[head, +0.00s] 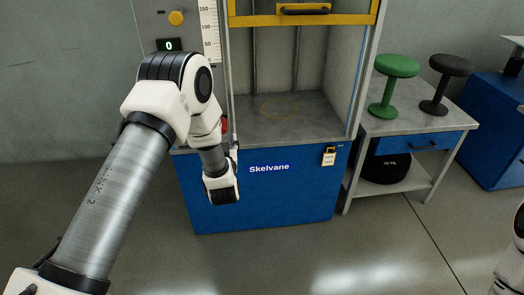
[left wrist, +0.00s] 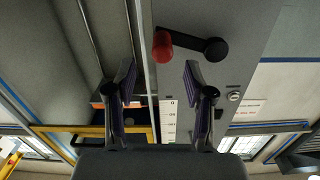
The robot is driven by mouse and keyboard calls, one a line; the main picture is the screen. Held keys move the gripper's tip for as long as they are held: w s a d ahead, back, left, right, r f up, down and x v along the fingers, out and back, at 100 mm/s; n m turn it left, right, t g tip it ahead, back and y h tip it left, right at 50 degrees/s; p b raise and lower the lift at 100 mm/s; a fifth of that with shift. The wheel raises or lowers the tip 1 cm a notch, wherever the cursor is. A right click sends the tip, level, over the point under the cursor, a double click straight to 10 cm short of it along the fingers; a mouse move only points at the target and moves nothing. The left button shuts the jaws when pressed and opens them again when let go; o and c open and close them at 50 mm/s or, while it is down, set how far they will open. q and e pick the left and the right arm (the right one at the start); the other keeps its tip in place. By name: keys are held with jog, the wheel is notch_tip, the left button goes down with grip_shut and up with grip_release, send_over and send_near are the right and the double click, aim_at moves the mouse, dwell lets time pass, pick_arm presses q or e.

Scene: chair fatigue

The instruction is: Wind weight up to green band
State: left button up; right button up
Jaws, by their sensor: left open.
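The crank shows in the left wrist view as a black arm (left wrist: 205,46) on a grey panel, with a red knob (left wrist: 162,45) at its left end. In the head view a bit of red (head: 224,124) shows beside my arm, mostly hidden. My left gripper (head: 232,155) is in front of the machine, largely hidden by its own wrist. In the left wrist view its fingers (left wrist: 161,80) are apart and empty, with the knob beyond the tips, not between them. A scale strip (head: 209,30) stands above. I cannot make out the green band or the hanging weight.
The blue machine base (head: 265,205) reads Skelvane, with a grey bed (head: 320,120) and yellow crossbar (head: 345,19) above. A display (head: 168,45) reads 0. At right, a side table (head: 425,118) bears green (head: 396,66) and black (head: 450,66) stools. The front floor is clear.

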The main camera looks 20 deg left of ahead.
pick_arm(q)
jog(key=shift+n, duration=0.3)
jog(key=b+x, duration=0.2)
jog(key=x, duration=0.7)
jog(key=shift+a+r, duration=0.15)
jog(key=shift+a, duration=0.1)
jog(key=shift+r, duration=0.1)
pick_arm(e)
notch_tip(320, 180, down, 4)
jog(key=shift+r, duration=0.15)
